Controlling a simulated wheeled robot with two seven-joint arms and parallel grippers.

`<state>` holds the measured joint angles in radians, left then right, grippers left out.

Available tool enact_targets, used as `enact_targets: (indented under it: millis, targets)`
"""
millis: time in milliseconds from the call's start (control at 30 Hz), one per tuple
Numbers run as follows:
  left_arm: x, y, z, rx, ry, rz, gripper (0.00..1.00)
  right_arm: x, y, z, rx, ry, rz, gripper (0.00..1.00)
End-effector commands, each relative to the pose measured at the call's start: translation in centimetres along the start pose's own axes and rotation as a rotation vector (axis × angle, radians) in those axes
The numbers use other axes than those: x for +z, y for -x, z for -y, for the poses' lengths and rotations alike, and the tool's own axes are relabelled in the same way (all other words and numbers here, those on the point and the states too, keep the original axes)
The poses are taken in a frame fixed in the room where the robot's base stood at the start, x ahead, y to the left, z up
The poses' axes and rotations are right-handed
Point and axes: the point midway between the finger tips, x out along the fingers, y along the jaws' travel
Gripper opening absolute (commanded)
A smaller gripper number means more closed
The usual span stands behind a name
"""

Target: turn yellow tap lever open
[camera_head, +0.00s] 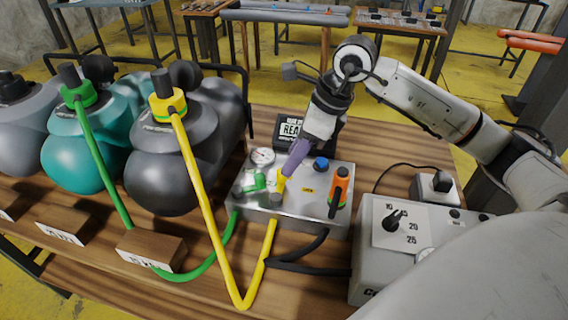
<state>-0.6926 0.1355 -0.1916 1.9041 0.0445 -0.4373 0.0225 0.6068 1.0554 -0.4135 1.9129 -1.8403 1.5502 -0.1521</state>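The yellow tap lever (281,184) stands on top of a silver metal tap box (315,211) on the wooden bench. My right gripper (290,172) comes down from above, with its purple fingers right at the top of the yellow lever. The fingers overlap each other from this side, so I cannot tell whether they grip it or only touch it. A yellow hose (209,218) leads from the box to the yellow valve cap (167,103) on a dark grey rolled boat (172,155). My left gripper is out of view.
On the tap box, a green lever (252,182) is left of the yellow one and an orange lever (339,189) right of it. A gauge (263,156) and small sign (291,128) are close behind. A grey dial unit (372,260) stands at the right.

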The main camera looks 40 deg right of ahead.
Motion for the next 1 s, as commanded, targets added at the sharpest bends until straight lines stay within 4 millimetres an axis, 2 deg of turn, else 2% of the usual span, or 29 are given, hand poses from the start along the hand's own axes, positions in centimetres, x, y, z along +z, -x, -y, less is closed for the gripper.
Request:
enact_targets:
  millis: [100,300,633,867,1000]
  targets:
    - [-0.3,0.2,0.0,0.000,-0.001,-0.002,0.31,0.0,-2.1,-0.1,0.005,0.000,-0.001,0.38]
    - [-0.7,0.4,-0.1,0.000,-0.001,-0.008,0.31,0.1,-4.2,-0.1,0.003,-0.001,0.001,0.38]
    - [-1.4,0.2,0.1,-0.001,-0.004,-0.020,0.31,0.1,-4.6,0.0,0.001,0.001,0.002,0.38]
    - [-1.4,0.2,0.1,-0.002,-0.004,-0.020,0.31,0.1,-4.6,-0.1,0.001,0.001,0.002,0.01]
    - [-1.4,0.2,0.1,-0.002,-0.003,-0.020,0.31,0.1,-4.6,0.0,0.000,-0.001,0.002,0.00]
